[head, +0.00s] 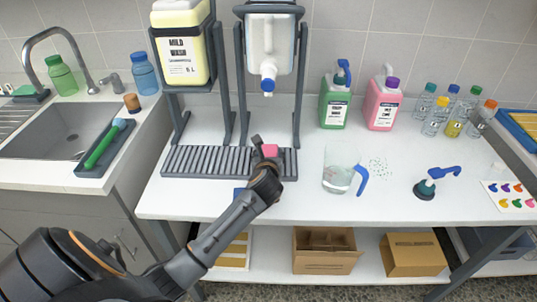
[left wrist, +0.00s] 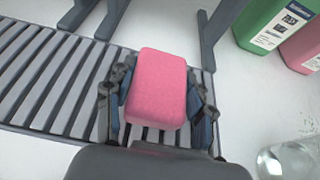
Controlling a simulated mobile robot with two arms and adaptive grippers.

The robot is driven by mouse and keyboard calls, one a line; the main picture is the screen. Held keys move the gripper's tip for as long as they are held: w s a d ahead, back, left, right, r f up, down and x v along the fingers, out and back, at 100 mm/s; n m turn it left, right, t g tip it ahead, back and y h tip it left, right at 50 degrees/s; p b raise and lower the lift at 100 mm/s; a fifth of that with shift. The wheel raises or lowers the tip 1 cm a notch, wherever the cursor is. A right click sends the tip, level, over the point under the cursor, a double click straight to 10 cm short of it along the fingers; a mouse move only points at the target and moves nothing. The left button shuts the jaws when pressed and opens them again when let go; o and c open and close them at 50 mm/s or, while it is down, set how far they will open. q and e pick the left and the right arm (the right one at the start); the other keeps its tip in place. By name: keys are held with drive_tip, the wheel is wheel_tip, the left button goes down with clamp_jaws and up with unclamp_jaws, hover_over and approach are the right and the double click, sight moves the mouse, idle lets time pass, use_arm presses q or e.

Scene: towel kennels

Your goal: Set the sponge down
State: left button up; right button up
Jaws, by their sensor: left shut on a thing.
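A pink sponge (left wrist: 157,88) is between the fingers of my left gripper (left wrist: 158,112) in the left wrist view. The fingers are shut on its two sides. In the head view my left gripper (head: 267,158) holds the sponge (head: 270,150) at the right part of the grey slatted rack (head: 205,163). The rack's slats (left wrist: 58,85) show behind and below the sponge in the left wrist view. I cannot tell whether the sponge touches the slats. My right gripper is not in view.
Two dispenser stands hold a yellow soap jug (head: 183,45) and a clear jug (head: 270,50) behind the rack. A clear pitcher (head: 340,172) with a blue handle stands to the right. Green (head: 335,105) and pink (head: 382,105) bottles stand behind it.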

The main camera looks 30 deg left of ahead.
use_arm(q)
drive_tip(key=shift+f, duration=0.2)
drive_tip(key=o, duration=0.7)
drive_tip(key=shift+r, duration=0.1)
drive_tip(key=shift+r, duration=0.2)
drive_tip(key=shift+s+d, duration=0.2)
drive_tip(key=shift+s, duration=0.1)
drive_tip(key=v, duration=1.1)
drive_tip(key=shift+s+r, duration=0.1)
drive_tip(key=shift+r, duration=0.05)
